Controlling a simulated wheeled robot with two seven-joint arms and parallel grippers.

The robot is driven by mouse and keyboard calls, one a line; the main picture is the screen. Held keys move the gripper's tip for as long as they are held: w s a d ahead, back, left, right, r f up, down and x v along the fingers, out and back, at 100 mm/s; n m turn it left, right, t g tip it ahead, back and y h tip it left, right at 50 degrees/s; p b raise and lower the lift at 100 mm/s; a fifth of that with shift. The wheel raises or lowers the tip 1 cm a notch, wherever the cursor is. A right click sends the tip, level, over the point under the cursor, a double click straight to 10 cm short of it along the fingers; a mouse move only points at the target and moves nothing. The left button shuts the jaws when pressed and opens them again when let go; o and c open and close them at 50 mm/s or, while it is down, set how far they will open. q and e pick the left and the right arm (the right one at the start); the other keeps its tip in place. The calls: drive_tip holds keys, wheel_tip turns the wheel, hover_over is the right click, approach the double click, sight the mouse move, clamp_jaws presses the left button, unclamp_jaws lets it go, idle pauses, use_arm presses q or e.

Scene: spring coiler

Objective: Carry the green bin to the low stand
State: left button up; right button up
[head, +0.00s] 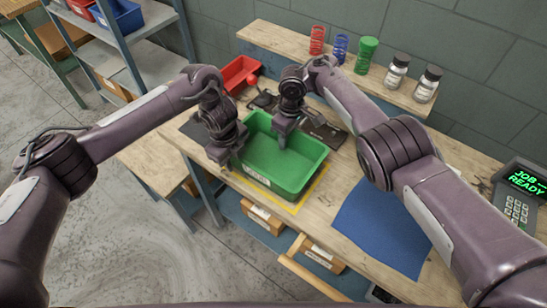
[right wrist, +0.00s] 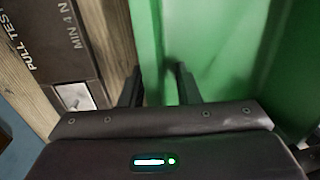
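The green bin (head: 290,178) sits upright and empty on the workbench, over a yellow outline. My right gripper (head: 281,140) reaches down at its far rim. A lower wooden-topped stand (head: 150,168), likely the low stand, is left of the bench, partly hidden by my left arm.
A red tray (head: 238,75) and a black pull-test plate (head: 325,130) lie behind the bin. A blue mat (head: 385,225) covers the bench at right. Coloured springs (head: 341,48) and bottles (head: 397,70) stand on the back shelf. An open drawer (head: 315,270) juts out in front.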

use_arm(q)
clamp_jaws()
use_arm(e)
clamp_jaws()
use_arm(q)
drive_tip(key=shift+r, duration=0.1)
use_arm(e)
drive_tip(key=shift+r, duration=0.15)
